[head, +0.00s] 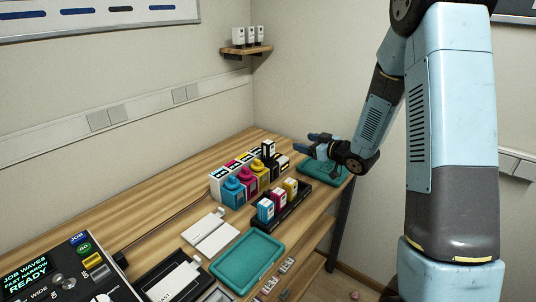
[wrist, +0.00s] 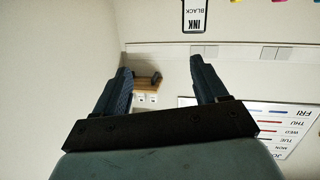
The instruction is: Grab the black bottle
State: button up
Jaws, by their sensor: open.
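The black bottle (head: 268,148) stands at the far end of the row of colored ink bottles, with a white label. In the wrist view the black bottle (wrist: 194,17) shows upside down at the top edge, its label reading INK BLACK and part of it cut off. My gripper (head: 313,144) is to the right of the bottle in the head view, pointing left toward it, apart from it. In the wrist view my gripper (wrist: 160,72) has its fingers spread with nothing between them; the bottle lies beyond the fingertips, more in line with the right finger.
A dark rack (head: 285,214) with small colored cartridges is in front. A teal tray (head: 335,178) lies below my gripper; another teal tray (head: 247,259) lies nearer.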

aim_at(272, 148)
notch_tip(272, 148, down, 5)
jog(key=s+a+n+g+y, duration=0.1)
jog(key=s+a+y, duration=0.1)
jog(key=a+y, duration=0.15)
jog(key=shift+y, duration=0.25)
jog(key=x, duration=0.8)
jog(key=shift+w+d, duration=0.25)
jog(key=x, duration=0.4)
jog(key=shift+a+f, duration=0.25)
jog(key=shift+f, duration=0.05)
jog(key=shift+w+a, duration=0.3)
jog(key=shift+r, duration=0.15)
jog(key=c, duration=1.3)
